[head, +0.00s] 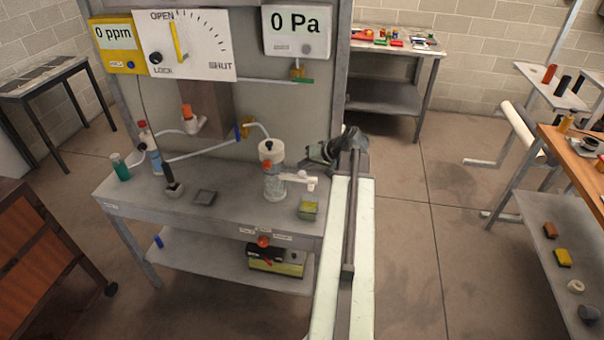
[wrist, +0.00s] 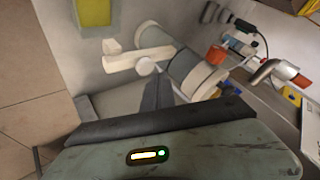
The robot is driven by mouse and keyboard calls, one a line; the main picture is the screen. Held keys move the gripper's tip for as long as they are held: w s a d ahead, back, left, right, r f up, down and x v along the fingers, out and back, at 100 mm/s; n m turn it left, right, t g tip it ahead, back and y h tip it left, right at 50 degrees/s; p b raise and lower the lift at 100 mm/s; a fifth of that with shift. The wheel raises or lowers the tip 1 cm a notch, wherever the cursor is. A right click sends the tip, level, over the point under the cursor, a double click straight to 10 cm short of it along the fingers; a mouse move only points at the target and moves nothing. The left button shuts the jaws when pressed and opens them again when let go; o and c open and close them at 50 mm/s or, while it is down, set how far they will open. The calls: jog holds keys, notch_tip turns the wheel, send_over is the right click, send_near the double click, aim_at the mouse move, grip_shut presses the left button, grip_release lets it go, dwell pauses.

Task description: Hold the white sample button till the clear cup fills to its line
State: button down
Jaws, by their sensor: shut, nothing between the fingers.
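In the head view a white-topped upright cylinder with a clear-looking body (head: 273,184) stands on the grey bench; I take this body for the clear cup. It also shows in the wrist view (wrist: 188,68). No fill line or liquid level can be made out. A white arm sticks out from its right side, with a small round white button (wrist: 146,66) beside it in the wrist view. My gripper (head: 325,152) is right of the cylinder in the head view. In the wrist view my gripper (wrist: 160,84) is shut and empty, its tips close to the button; contact cannot be told.
A yellow-green block (head: 308,210) sits on the bench (head: 230,206) near the cylinder. Panels reading 0 ppm (head: 116,45) and 0 Pa (head: 297,30) hang behind. A green bottle (head: 120,167) stands at the bench's left.

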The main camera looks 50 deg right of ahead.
aim_at(304, 174)
jog(key=shift+f+b, duration=0.3)
jog(key=shift+f, duration=0.05)
jog(key=shift+f+b, duration=0.55)
dwell(0.5)
dwell(1.7)
jog(key=shift+r+p, duration=1)
notch_tip(304, 174, up, 5)
jog(key=p, duration=0.5)
jog(key=shift+r, duration=0.1)
